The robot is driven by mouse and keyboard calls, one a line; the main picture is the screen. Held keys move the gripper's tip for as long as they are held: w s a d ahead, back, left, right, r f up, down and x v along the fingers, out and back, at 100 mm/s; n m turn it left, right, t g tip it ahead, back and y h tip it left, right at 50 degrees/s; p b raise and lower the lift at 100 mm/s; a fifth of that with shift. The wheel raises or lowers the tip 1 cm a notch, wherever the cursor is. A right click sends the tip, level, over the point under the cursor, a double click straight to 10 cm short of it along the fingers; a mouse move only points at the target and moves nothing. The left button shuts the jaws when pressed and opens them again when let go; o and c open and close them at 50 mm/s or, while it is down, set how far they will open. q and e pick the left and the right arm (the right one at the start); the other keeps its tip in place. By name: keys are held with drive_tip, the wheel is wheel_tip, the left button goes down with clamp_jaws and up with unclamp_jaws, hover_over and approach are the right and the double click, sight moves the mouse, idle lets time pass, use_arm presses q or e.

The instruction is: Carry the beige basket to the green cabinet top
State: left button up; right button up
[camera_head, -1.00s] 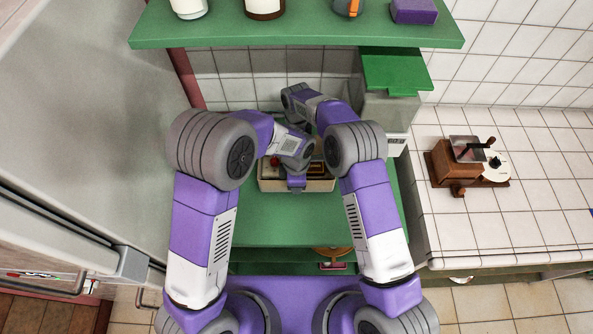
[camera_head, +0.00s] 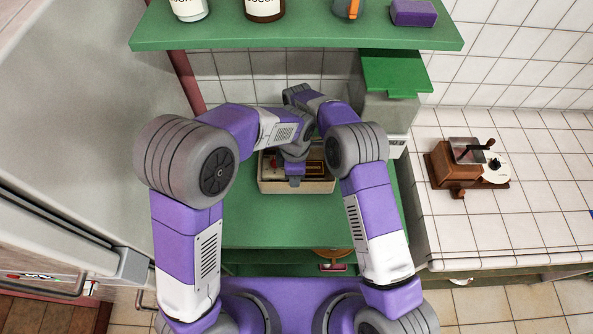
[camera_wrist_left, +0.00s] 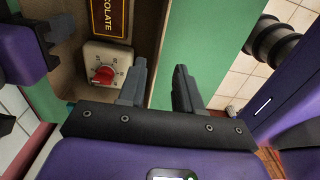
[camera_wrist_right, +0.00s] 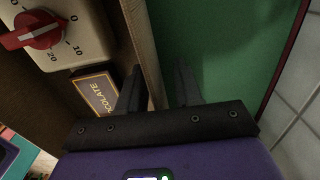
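The beige basket (camera_head: 296,187) stands on a green surface (camera_head: 275,222) below the upper shelf, partly hidden by my arms. In the left wrist view its wall (camera_wrist_left: 151,35) runs between the fingers of my open left gripper (camera_wrist_left: 160,68). In the right wrist view a basket wall (camera_wrist_right: 143,40) passes between the open fingers of my right gripper (camera_wrist_right: 158,75). Neither gripper is visibly pinching the wall. Inside the basket are a white timer with a red knob (camera_wrist_left: 104,74) and a dark chocolate box (camera_wrist_right: 97,92). I cannot tell which green surface is the cabinet top.
A green upper shelf (camera_head: 300,32) with jars and a purple block (camera_head: 413,13) overhangs the back. A green-lidded container (camera_head: 395,72) stands behind at the right. A grey fridge wall is at left.

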drive_tip(key=r, duration=0.6)
drive_tip(key=shift+s+a+r, duration=0.1)
drive_tip(key=shift+a+r, duration=0.2)
drive_tip(key=shift+r, duration=0.1)
drive_tip(key=shift+d+r, duration=0.15)
drive_tip(key=shift+r, duration=0.5)
drive_tip(key=shift+d, duration=0.15)
